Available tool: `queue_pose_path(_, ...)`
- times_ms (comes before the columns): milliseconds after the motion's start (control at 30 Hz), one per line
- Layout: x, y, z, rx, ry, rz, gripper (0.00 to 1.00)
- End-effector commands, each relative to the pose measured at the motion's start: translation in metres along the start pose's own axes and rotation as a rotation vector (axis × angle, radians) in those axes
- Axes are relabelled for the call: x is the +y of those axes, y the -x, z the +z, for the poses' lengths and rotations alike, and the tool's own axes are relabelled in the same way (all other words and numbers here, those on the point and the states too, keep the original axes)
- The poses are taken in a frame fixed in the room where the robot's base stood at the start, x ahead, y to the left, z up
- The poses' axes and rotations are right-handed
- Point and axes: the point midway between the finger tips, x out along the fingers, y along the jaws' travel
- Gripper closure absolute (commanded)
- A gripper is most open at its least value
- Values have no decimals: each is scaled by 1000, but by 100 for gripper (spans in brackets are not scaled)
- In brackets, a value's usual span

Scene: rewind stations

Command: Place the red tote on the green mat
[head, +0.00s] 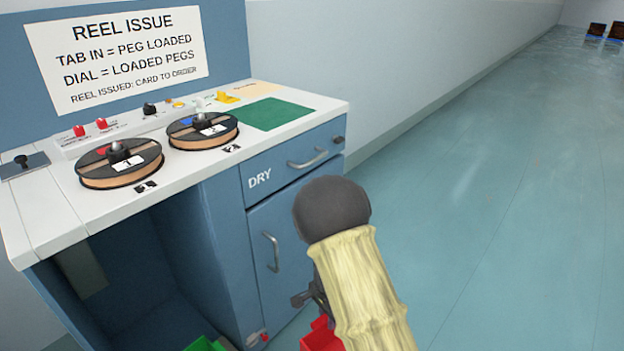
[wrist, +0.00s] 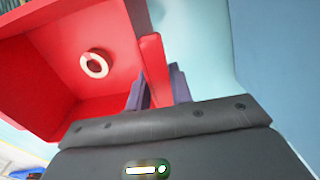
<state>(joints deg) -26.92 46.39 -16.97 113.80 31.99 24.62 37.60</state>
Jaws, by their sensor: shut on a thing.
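The red tote (wrist: 72,72) fills the upper left of the wrist view, with a white ring (wrist: 95,64) inside it. My gripper (wrist: 160,80) is shut on one wall of the tote, a finger on either side. In the head view, a part of the red tote (head: 321,337) shows at the bottom edge, low beside the cabinet front; my arm hides the rest. The green mat (head: 268,113) lies flat and bare on the right end of the white counter, above and behind my gripper.
Two numbered reels (head: 120,164) sit on the counter left of the mat, with a control strip and a yellow piece (head: 226,97) behind. Drawer handles (head: 307,159) jut from the blue cabinet. A green container (head: 204,344) shows low in the open bay.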

Motion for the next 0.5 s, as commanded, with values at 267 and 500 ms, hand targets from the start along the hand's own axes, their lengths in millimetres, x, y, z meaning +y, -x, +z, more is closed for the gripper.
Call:
queue_pose_path(267, 15, 23, -36, 3, 301, -2, 100)
queue_pose_path(500, 31, 40, -66, 6, 564, 0, 100)
